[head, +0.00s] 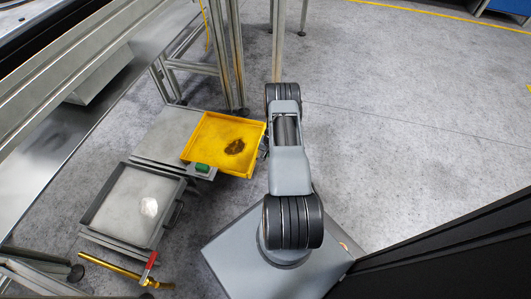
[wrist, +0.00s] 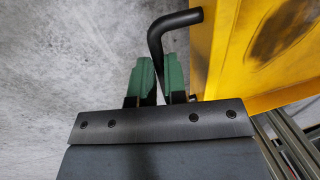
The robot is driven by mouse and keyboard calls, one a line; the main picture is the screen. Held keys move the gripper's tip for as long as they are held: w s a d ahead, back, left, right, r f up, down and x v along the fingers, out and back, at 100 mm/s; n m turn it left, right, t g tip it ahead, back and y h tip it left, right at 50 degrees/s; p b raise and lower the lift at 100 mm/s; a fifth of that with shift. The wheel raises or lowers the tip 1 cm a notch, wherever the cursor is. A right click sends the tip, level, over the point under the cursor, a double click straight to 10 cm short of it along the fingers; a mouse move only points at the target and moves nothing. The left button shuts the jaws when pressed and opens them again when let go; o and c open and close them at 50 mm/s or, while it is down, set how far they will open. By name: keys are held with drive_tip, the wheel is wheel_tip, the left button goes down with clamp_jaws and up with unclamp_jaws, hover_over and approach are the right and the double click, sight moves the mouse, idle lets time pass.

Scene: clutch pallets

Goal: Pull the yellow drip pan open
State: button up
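The yellow drip pan (head: 208,138) juts out to the right from a low grey unit (head: 165,133) and has a dark oily stain inside. In the wrist view its yellow side (wrist: 235,75) fills the upper right. Its black bent handle (wrist: 170,27) runs down between the green fingers of my gripper (wrist: 158,82). The fingers close on the handle from both sides, and its lower end is hidden behind the gripper. In the head view my arm covers the gripper.
A grey tray (head: 125,205) with a whitish patch sits in front of the pan. A brass-coloured pipe with a red lever (head: 150,262) lies near it. Metal frame posts (head: 237,60) stand behind the pan. The floor to the right (head: 400,150) is clear.

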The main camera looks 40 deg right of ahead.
drive_tip(key=o, duration=0.5)
drive_tip(key=shift+c, duration=0.2)
drive_tip(key=shift+r, duration=0.1)
wheel_tip(320, 180, up, 13)
drive_tip(key=s+d+p, duration=0.1)
drive_tip(key=s+p, duration=0.1)
drive_tip(key=p, duration=0.3)
drive_tip(key=shift+d+r, duration=0.2)
drive_tip(key=shift+d, duration=0.05)
drive_tip(key=shift+s, duration=0.1)
